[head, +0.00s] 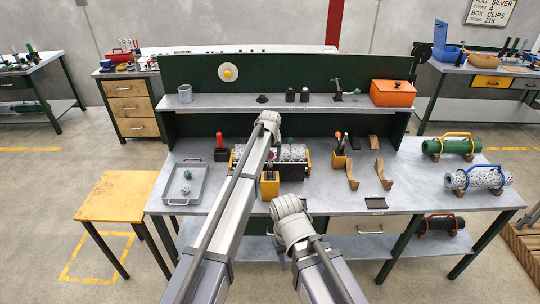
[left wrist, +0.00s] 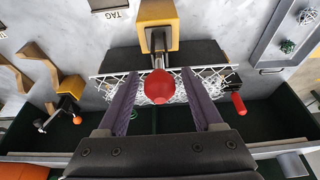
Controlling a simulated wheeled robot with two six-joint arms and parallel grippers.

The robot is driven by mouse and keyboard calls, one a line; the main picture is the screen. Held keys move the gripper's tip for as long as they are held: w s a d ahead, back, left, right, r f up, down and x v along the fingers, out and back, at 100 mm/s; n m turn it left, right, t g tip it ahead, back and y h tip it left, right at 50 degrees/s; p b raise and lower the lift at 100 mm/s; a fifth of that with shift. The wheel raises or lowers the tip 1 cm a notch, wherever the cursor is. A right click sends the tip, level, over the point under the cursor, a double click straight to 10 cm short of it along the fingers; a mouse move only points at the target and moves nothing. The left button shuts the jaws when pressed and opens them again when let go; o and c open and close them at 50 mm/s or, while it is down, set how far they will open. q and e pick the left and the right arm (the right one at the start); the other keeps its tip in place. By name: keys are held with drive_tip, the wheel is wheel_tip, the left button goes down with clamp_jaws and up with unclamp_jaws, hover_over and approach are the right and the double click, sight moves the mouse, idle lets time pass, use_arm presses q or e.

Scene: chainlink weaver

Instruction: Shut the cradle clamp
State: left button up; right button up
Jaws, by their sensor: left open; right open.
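The cradle clamp has a yellow block (head: 270,186) at the front of the cradle; the block also shows in the left wrist view (left wrist: 157,22). Its red ball knob (left wrist: 158,87) stands toward the camera, between the fingers of my left gripper (left wrist: 159,88), which is open. I cannot tell whether the fingers touch the knob. White mesh (head: 291,153) lies across the dark cradle and also shows in the left wrist view (left wrist: 207,78). In the head view my left arm hides the knob and left fingers. My right gripper (head: 282,262), open, hangs low before the bench's front edge, partly hidden.
A grey tray (head: 166,184) stands left on the bench. A red-handled tool (head: 221,147) is left of the cradle, a yellow-based lever fixture (head: 339,157) right. Wooden brackets (head: 352,175) and two mesh rolls (head: 478,178) lie further right. A shelf (head: 210,101) runs behind.

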use_arm(q)
drive_tip(key=p+v, duration=0.5)
drive_tip(key=v, duration=0.1)
drive_tip(key=shift+r, duration=0.15)
drive_tip(key=s+a+f+m+g+b, duration=0.1)
drive_tip(key=s+f+b, duration=0.3)
drive_tip(key=s, duration=1)
drive_tip(key=s+a+f+m+g+y+b, duration=0.1)
drive_tip(key=s+a+f+b, duration=0.2)
drive_tip(key=s, duration=1.2)
drive_tip(key=s+a+f+m+g+b, duration=0.1)
drive_tip(key=s+f+b, duration=0.5)
drive_tip(key=s, duration=0.8)
wheel_tip(320, 180, down, 2)
drive_tip(key=shift+s+a+f+m+g+b, duration=0.1)
drive_tip(key=shift+s+a+m+g+b, duration=0.25)
drive_tip(key=shift+a+g, duration=0.25)
